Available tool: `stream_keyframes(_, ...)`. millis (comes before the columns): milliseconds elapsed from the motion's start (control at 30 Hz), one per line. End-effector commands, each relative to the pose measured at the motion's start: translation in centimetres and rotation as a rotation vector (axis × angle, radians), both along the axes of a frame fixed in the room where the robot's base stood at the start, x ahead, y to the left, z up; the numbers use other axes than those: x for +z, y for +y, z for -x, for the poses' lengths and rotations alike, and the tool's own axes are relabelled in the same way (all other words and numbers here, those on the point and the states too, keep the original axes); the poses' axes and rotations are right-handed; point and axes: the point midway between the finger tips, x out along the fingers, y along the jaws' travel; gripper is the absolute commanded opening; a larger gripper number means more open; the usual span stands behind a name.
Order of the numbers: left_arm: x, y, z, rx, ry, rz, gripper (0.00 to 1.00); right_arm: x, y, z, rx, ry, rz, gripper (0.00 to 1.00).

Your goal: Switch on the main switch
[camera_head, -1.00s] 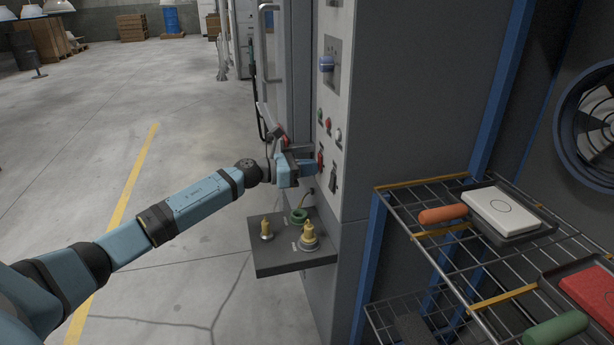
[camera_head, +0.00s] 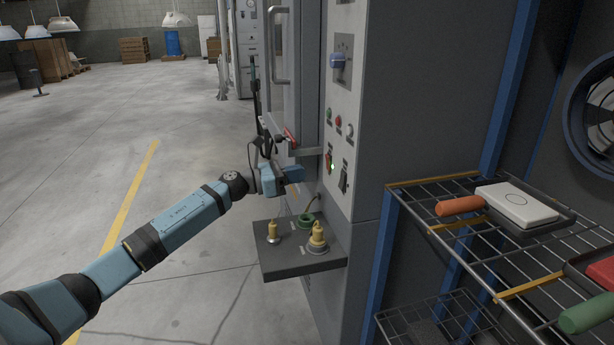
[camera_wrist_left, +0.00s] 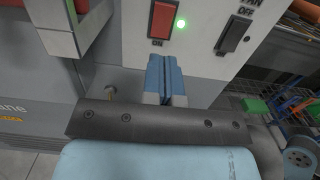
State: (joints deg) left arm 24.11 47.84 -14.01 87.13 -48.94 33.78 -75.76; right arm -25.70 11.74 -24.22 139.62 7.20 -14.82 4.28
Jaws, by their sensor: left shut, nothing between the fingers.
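The main switch (camera_head: 328,159) is a red rocker on the light control panel of the grey cabinet. In the left wrist view the red rocker (camera_wrist_left: 162,20) has "ON" printed under it, and a small green light (camera_wrist_left: 181,23) glows beside it. My left gripper (camera_head: 297,173) is shut and empty, to the left of and a little below the switch. In the left wrist view its blue fingers (camera_wrist_left: 165,78) are together just below the switch, apart from the rocker. My right gripper is not in view.
A black fan switch (camera_wrist_left: 234,34), marked "OFF", sits right of the main switch. A small shelf (camera_head: 290,268) with yellow fittings juts out below my gripper. A wire rack (camera_head: 450,215) stands at right.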

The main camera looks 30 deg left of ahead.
Motion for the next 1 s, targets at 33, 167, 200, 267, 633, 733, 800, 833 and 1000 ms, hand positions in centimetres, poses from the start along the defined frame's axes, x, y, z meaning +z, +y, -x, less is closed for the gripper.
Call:
stream_keyframes(33,0.0,0.8,1.0,0.001,0.004,-0.003,0.0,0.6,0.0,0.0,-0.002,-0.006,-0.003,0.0)
stream_keyframes(167,-0.2,2.6,3.1,0.002,0.003,-0.002,0.0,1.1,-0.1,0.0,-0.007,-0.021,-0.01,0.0)
stream_keyframes(200,-0.3,3.1,3.7,0.001,0.004,-0.002,0.0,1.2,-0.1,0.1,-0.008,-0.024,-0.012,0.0)
stream_keyframes(267,-0.4,3.8,4.4,0.0,0.004,-0.002,0.0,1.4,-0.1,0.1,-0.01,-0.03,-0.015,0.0)
stream_keyframes(633,-0.5,5.5,6.3,0.0,0.001,-0.002,0.0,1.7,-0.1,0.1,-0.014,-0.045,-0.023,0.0)
stream_keyframes(733,-0.5,5.5,6.3,0.0,0.0,-0.003,0.0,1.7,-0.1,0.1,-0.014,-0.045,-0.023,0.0)
stream_keyframes(800,-0.5,5.5,6.3,0.0,0.0,-0.003,0.0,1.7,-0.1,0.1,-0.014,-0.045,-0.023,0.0)
stream_keyframes(833,-0.5,5.5,6.3,0.0,0.0,-0.003,0.0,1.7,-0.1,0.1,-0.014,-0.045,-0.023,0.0)
stream_keyframes(1000,-0.6,5.5,6.3,0.0,0.0,-0.003,0.0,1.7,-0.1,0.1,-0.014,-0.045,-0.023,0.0)
